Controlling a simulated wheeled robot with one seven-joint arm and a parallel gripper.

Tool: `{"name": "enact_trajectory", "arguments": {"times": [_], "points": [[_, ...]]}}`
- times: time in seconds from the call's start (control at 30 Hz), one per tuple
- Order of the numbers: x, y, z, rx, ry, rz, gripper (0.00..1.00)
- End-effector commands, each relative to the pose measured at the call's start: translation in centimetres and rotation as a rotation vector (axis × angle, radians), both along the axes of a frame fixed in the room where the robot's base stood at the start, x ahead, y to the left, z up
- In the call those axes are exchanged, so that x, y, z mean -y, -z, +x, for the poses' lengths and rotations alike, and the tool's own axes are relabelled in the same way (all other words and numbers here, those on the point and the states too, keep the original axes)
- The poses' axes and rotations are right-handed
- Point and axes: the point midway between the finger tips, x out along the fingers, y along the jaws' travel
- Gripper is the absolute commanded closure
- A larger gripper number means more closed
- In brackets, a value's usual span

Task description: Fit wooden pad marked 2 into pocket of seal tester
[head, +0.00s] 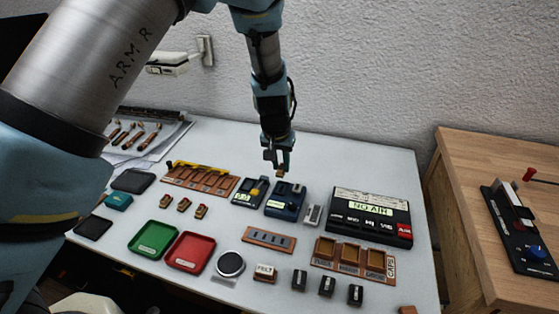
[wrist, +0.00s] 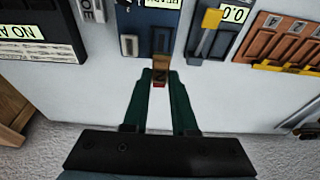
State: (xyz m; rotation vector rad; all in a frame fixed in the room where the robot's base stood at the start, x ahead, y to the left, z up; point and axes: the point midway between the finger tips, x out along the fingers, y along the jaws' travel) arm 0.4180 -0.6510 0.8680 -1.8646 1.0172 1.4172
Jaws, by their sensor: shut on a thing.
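My gripper (head: 280,165) is shut on a small brown wooden pad (wrist: 161,71), which also shows under the fingertips in the head view (head: 281,173). A dark mark that looks like a 2 shows on the pad in the wrist view, with a red edge below it. In the head view the pad appears just behind and above a dark blue device (head: 285,203) with a lit screen. In the wrist view this device (wrist: 150,22) lies just beyond the fingertips. I cannot read a seal tester label, and its pocket is not clear. I cannot tell whether pad and device touch.
A black box reading NO AIR (head: 369,216) stands to the right. A smaller device with a yellow lever (head: 250,191) and a brown slotted rack (head: 200,179) are to the left. Green (head: 153,239) and red (head: 189,252) trays lie in front. The table behind the devices is clear.

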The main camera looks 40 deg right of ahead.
Motion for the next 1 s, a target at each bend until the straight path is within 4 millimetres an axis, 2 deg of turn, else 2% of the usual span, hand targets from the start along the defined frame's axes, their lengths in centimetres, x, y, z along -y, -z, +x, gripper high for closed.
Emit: {"name": "enact_trajectory", "arguments": {"times": [0.53,1.0], "points": [[0.0,4.6,0.0,0.001,0.0,-0.001,1.0],[0.0,5.1,0.0,0.0,0.001,0.0,1.0]]}}
